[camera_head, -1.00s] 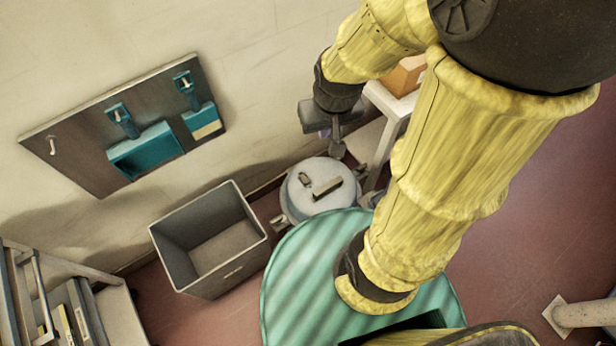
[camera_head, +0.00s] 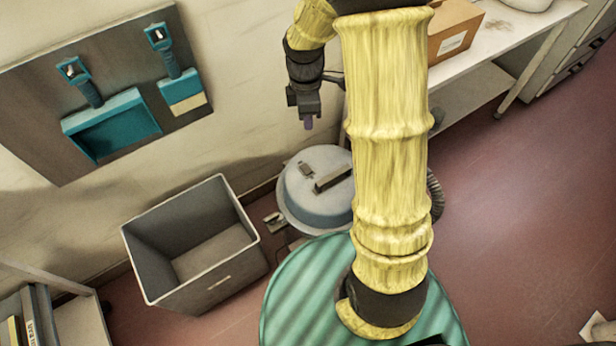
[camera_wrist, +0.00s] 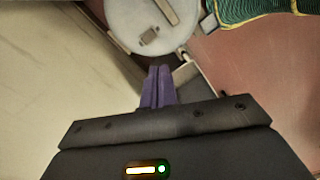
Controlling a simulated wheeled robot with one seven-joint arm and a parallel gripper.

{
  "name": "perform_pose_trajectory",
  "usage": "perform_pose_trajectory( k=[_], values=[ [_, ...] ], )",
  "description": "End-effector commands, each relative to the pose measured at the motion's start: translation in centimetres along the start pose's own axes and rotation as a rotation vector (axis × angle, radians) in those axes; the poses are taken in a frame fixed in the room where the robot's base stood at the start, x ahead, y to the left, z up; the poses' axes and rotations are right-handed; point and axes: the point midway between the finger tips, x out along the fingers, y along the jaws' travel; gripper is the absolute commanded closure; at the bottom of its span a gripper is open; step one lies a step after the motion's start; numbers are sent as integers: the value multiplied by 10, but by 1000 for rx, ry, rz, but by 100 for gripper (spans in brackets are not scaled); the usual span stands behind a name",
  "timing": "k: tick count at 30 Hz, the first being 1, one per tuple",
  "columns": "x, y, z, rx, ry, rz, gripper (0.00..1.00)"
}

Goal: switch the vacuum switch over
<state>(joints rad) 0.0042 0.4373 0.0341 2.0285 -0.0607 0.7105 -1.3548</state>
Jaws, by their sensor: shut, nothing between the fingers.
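The vacuum (camera_head: 318,198) is a round grey canister with a pale lid, standing on the floor by the wall. On its lid are a dark bar handle (camera_head: 333,178) and a small dark block that looks like the switch (camera_head: 305,170). In the wrist view, the vacuum lid (camera_wrist: 130,22) is at the top, with the small switch block (camera_wrist: 149,37) near its lower edge. My gripper (camera_head: 308,124) is above and behind the lid in the head view, apart from it. Its purple fingers (camera_wrist: 159,70) are together and empty, pointing toward the lid. The switch's position cannot be made out.
An open grey bin (camera_head: 205,285) stands left of the vacuum. A white bench (camera_head: 520,35) with a cardboard box (camera_head: 452,28) is at the back right. The red floor (camera_head: 510,230) at right is largely clear.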

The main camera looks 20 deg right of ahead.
Motion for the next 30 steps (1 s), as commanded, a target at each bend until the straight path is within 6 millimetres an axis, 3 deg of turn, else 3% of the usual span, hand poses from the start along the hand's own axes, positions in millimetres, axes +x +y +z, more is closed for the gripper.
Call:
perform_pose_trajectory(
  k=[1, 7, 12, 23, 30],
  values=[
    [32, 9, -2, -77, -3, -15, 100],
    [83, 30, -7, -357, -6, -68, 100],
    [93, 37, -9, -456, -5, -84, 100],
    [93, 36, -8, -458, -4, -85, 100],
    [118, 34, -8, -459, -5, -88, 100]
  ],
)
